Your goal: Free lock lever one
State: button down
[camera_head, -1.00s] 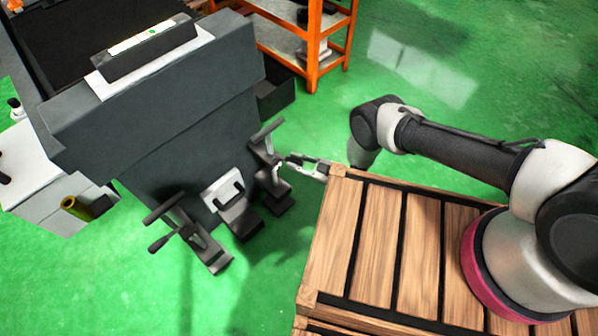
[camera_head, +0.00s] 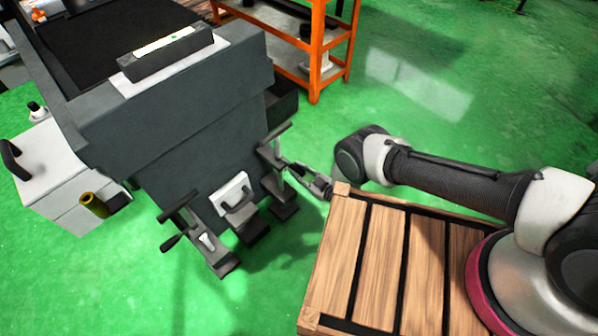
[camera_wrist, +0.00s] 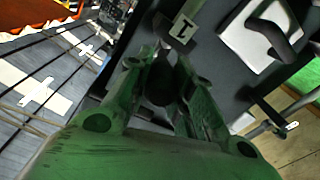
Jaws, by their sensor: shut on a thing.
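Two dark lever brackets stand low at the machine's near end, the right one (camera_head: 274,168) and the left one (camera_head: 201,240). The left one has a dark handle with a rounded end (camera_head: 171,243) sticking out to the left. My gripper (camera_head: 296,170) is beside the right bracket, reaching in from the right. In the wrist view my gripper (camera_wrist: 164,72) is shut on a dark, rounded lever end (camera_wrist: 160,88) between its fingers. The fingers hide most of this lever.
A white plate with a dark handle (camera_head: 232,191) sits between the brackets. The grey machine body (camera_head: 190,105) rises behind. An orange shelf frame (camera_head: 318,50) stands at the back. A white box (camera_head: 50,165) and brass cylinder (camera_head: 94,205) are at left.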

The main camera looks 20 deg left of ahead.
jog(key=c, duration=1.2)
grip_release()
jog(key=shift+a, duration=0.1)
jog(key=shift+c, duration=0.2)
jog(key=v, duration=1.2)
